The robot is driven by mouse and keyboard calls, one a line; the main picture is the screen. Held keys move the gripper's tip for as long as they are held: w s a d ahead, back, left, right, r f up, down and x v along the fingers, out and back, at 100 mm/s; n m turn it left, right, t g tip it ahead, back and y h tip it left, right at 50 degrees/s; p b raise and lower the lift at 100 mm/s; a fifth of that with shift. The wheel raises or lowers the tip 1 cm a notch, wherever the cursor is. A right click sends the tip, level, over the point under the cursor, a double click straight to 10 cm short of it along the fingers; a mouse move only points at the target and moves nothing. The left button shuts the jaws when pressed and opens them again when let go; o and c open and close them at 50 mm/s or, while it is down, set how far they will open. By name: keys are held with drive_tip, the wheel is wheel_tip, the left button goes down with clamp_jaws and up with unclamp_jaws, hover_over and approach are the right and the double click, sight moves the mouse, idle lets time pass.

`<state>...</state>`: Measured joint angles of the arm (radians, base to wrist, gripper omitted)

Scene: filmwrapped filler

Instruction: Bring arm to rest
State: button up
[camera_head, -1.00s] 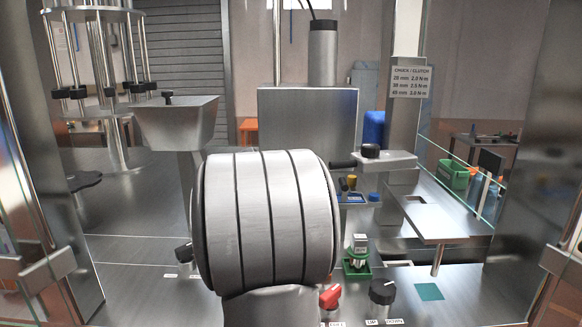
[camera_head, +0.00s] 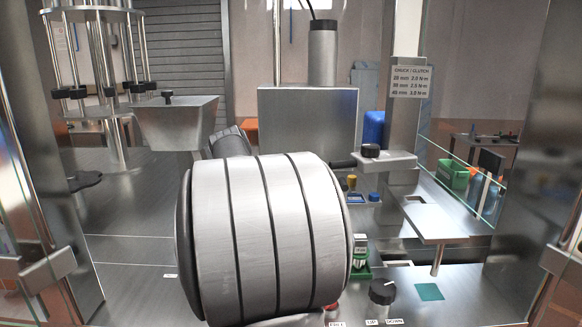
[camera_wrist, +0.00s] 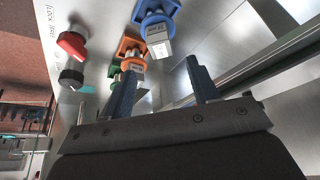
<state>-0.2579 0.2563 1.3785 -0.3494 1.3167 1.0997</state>
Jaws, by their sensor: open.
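My gripper (camera_wrist: 161,68) shows in the wrist view with its two dark blue fingers apart and nothing between them. Its fingers point toward the steel deck, near a blue holder (camera_wrist: 155,12) with a labelled metal block in it. The gripper does not show in the head view. There, my large ribbed arm link fills the middle and hides part of the deck.
An orange holder (camera_wrist: 128,46) and a red knob (camera_wrist: 73,43) sit beside the blue holder. A green holder (camera_head: 361,271) stands right of my arm link, close to it. A black knob (camera_head: 382,291) is at the front. A steel hopper (camera_head: 176,122) stands back left.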

drive_tip(key=x, duration=0.9)
drive_tip(key=shift+d+f, duration=0.1)
drive_tip(key=shift+f, duration=0.2)
wheel_tip(320, 180, up, 11)
drive_tip(key=shift+w+d+f, duration=0.1)
drive_tip(key=shift+f, duration=0.15)
drive_tip(key=s+d+r+m+g, duration=0.1)
drive_tip(key=s+d+r+m, duration=0.2)
drive_tip(key=d, duration=1)
drive_tip(key=s+d+r+m+g+h, duration=0.1)
drive_tip(key=d+r+m, duration=0.4)
drive_tip(key=d, duration=0.9)
drive_tip(key=shift+s+r+m+g, duration=0.15)
drive_tip(key=shift+s+m+g, duration=0.4)
drive_tip(key=shift+s, duration=0.45)
drive_tip(key=shift+d, duration=0.15)
drive_tip(key=shift+o, duration=0.3)
